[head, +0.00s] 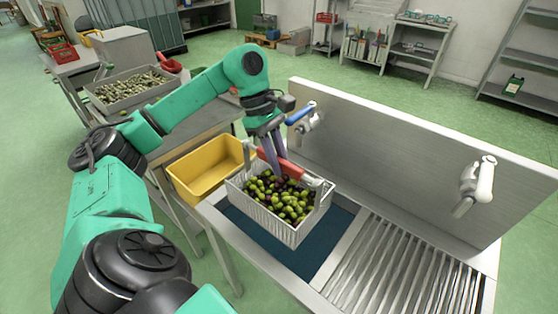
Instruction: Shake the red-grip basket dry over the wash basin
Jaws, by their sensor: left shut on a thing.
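My left gripper (274,153) is shut on the red grip (291,170) of a light grey slotted basket (266,223). The basket is full of green and dark olives (282,199). It is over the left part of the wash basin (345,243), above a dark blue surface (314,258). The basket looks roughly level. I cannot tell whether its underside touches anything. No drops of water can be made out. My right gripper is not in view.
A yellow bin (198,170) stands left of the basin. A steel splashback (400,148) with a blue-handled tap (304,118) and a white tap (478,185) rises behind it. A ribbed drainboard (398,268) lies to the right. A grey crate of olives (103,102) stands farther left.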

